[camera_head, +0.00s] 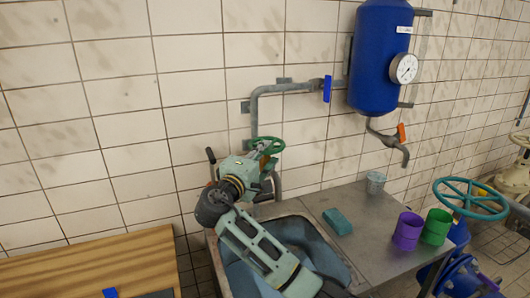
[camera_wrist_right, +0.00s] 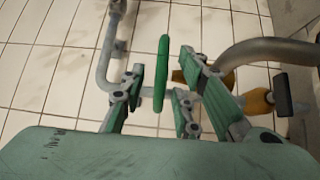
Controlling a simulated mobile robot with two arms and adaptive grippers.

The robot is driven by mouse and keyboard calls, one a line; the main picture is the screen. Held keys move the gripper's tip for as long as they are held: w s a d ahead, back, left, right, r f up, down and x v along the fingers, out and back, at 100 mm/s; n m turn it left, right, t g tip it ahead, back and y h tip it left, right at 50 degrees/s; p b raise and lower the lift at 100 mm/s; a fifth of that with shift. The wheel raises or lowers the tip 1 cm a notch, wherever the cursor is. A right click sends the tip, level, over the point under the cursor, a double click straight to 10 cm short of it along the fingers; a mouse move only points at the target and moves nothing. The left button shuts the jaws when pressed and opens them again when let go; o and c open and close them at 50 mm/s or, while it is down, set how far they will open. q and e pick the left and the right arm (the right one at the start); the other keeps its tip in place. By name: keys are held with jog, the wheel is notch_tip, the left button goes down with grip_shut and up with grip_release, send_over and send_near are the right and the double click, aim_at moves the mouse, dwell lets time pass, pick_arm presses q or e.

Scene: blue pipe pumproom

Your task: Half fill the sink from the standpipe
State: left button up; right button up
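The sink (camera_head: 345,262) is a grey metal basin with a bluish inside at the bottom middle of the head view. My arm covers much of it, and I cannot tell its water level. The standpipe's green handwheel (camera_head: 268,145) is behind the sink by the wall. My right gripper (camera_head: 262,160) is at this wheel. In the right wrist view the wheel (camera_wrist_right: 161,73) stands edge-on between the open fingers (camera_wrist_right: 160,95), with a gap on both sides. A curved grey pipe (camera_wrist_right: 255,48) shows at the right there. My left gripper is not in view.
A drainboard (camera_head: 365,240) right of the sink holds a teal sponge (camera_head: 338,221), purple cup (camera_head: 408,231), green cup (camera_head: 436,227) and small grey cup (camera_head: 376,182). A blue tank (camera_head: 378,60) hangs above, its spout (camera_head: 392,143) over the drainboard. A wooden top (camera_head: 90,268) is at left.

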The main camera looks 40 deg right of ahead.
jog(key=v, duration=1)
jog(key=shift+a, duration=0.4)
jog(key=shift+s, duration=0.15)
